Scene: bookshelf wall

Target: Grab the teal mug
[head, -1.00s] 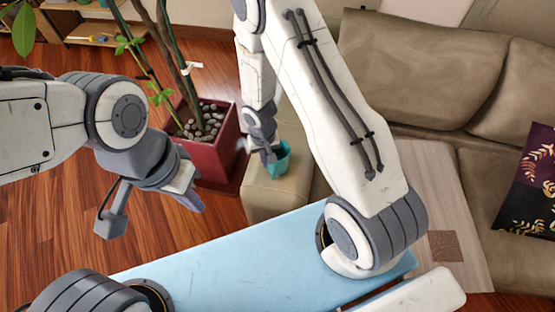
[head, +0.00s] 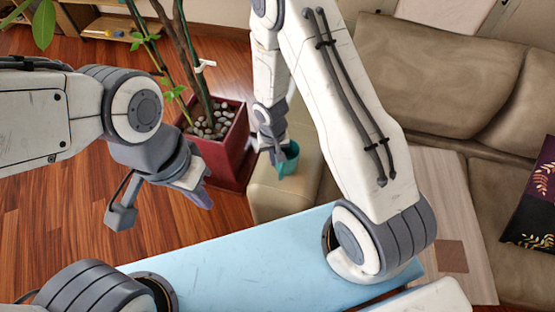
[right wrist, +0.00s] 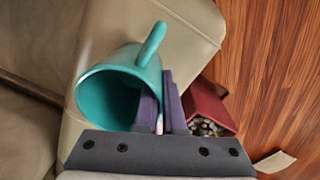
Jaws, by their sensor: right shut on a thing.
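The teal mug (head: 289,158) is on the sofa's beige armrest, partly hidden behind my right gripper (head: 277,157) in the head view. In the right wrist view the mug (right wrist: 120,62) shows its open mouth, and its handle points up. My right gripper (right wrist: 162,110) is shut on the mug's wall, with one finger inside the mouth and one outside. Whether the mug's base touches the armrest is hard to tell. My left gripper (head: 198,190) hangs empty above the wood floor at the left; its finger opening is not clear.
The sofa armrest (head: 270,195) lies under the mug. A red planter (head: 228,150) with stones and a plant stands just left of it. A light blue tabletop (head: 250,250) is in front. Sofa cushions (head: 440,85) fill the right, and wood floor is open at the left.

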